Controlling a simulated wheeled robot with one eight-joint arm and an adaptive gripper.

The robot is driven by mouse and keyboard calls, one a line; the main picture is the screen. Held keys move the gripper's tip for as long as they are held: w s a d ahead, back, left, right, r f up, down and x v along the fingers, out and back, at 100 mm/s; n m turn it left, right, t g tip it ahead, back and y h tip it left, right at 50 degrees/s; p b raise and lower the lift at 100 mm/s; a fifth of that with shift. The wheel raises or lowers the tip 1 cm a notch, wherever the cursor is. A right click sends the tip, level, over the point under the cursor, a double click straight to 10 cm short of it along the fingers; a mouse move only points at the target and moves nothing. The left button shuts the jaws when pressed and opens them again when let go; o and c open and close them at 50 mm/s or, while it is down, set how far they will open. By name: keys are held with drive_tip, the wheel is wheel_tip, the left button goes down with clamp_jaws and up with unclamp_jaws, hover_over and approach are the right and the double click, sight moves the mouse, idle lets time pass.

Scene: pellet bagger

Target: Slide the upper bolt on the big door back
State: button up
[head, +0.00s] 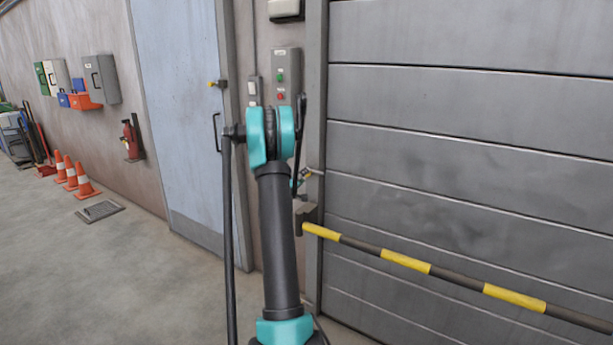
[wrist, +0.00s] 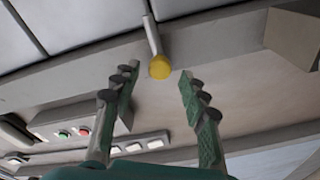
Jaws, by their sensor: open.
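The big grey door (head: 470,130) has horizontal panels and fills the right of the head view. A small bolt (head: 316,172) shows at its left edge, partly hidden by my arm. In the wrist view the bolt is a thin metal rod with a round yellow knob (wrist: 160,67), its rod running up toward the door panels. My gripper (wrist: 159,78) is open, its two fingers to the left and right of the knob with clear gaps on both sides. In the head view my gripper is mostly hidden behind my arm.
A yellow-and-black bar (head: 405,261) crosses the door below the bolt, from a grey bracket (head: 306,212). A button box (head: 286,76) is on the wall above. A pale blue door (head: 180,110) stands left. Cones (head: 72,175) stand farther left; the floor between is mostly clear.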

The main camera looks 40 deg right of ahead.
drive_tip(key=shift+x, duration=1.9)
drive_tip(key=shift+c, duration=0.5)
clamp_jaws()
